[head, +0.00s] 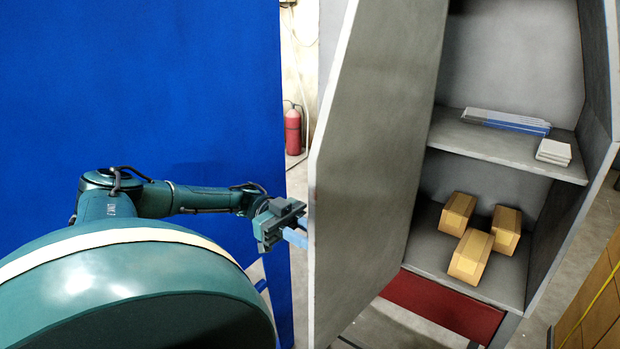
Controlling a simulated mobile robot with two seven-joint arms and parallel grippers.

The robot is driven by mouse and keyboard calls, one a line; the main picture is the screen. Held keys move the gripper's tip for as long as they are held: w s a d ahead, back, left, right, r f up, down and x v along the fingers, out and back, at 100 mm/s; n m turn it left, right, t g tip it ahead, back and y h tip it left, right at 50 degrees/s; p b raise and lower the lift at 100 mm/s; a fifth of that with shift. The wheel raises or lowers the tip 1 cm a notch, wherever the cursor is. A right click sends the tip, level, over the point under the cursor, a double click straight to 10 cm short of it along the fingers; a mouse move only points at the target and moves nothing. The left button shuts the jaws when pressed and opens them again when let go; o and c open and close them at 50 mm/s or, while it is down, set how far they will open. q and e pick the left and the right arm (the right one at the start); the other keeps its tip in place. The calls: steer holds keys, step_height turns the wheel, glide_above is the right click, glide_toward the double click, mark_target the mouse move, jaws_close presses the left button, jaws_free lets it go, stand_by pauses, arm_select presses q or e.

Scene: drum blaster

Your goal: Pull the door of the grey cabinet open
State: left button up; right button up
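The grey cabinet (597,95) stands at the right, turned at a slant in the picture. Its door (375,150) is swung open toward the left, and the inside shows. My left gripper (295,234) is beside the door's outer left edge, at about the lower half of the door. Its fingertips reach toward the door's far face and are partly hidden behind the door edge. I cannot tell whether they touch a handle or the door, or whether they are shut. No handle shows. My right gripper is out of view.
Several things lie inside: three cardboard boxes (469,255) on the lower level, and a blue-white stack (505,121) and a small pale stack (554,151) on the shelf (490,143). A blue panel (150,80) fills the left. A red extinguisher (292,131) stands behind.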

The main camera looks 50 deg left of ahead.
arm_select(q)
steer(key=b+v, duration=0.3)
steer(key=v, duration=0.4)
steer(key=shift+a, duration=0.3)
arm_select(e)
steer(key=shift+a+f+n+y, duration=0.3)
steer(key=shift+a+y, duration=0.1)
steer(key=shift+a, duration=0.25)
